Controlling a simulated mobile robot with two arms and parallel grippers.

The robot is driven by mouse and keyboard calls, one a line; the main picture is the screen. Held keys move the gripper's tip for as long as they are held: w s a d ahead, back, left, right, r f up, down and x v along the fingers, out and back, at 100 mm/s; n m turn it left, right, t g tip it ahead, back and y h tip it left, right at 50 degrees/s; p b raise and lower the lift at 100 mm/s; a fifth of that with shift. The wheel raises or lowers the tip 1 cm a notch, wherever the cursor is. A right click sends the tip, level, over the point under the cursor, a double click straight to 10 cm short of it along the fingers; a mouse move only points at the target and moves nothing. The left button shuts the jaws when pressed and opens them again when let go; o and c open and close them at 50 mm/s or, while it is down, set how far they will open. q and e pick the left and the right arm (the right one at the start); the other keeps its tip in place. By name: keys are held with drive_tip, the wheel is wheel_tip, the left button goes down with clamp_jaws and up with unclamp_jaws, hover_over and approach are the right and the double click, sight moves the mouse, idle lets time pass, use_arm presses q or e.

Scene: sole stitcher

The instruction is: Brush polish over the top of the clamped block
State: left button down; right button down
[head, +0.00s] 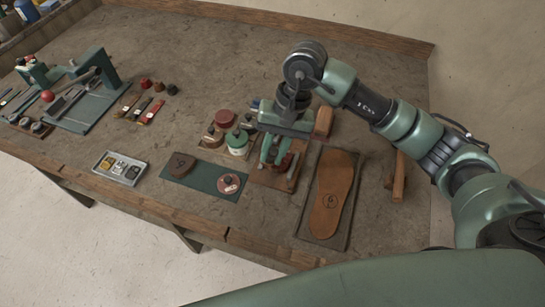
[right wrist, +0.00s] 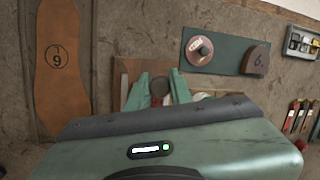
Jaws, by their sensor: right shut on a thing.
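My right gripper (head: 274,158) is over a reddish-brown wooden base (head: 262,181) at the middle of the bench. In the right wrist view its green fingers (right wrist: 158,76) stand on either side of a dark, round-ended thing (right wrist: 160,90), and it is shut on it. I cannot make out bristles, so I cannot tell that it is the brush. The clamped block is hidden behind or under the gripper, and I cannot tell whether anything touches its top. A round red-topped tin (head: 228,183) sits on a green mat (head: 204,180) to the left. My left gripper is not in view.
A brown heel piece (head: 181,165) lies on the same mat. A sole (head: 330,195) lies on a dark board to the right. A green-capped jar (head: 238,143) and red containers stand behind. A small grey tray (head: 119,168) and a stitching machine (head: 95,75) are left.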

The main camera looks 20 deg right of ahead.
drive_tip(key=shift+w+d+r, duration=0.15)
drive_tip(key=shift+w+r, duration=0.1)
drive_tip(key=shift+r, duration=0.5)
wheel_tip(320, 180, up, 2)
drive_tip(key=shift+s+r+p, duration=0.15)
drive_tip(key=shift+r+p, duration=0.1)
drive_tip(key=shift+p, duration=0.3)
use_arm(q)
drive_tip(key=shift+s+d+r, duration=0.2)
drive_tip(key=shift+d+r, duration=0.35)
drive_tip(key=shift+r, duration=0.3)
use_arm(e)
drive_tip(key=shift+r, duration=0.65)
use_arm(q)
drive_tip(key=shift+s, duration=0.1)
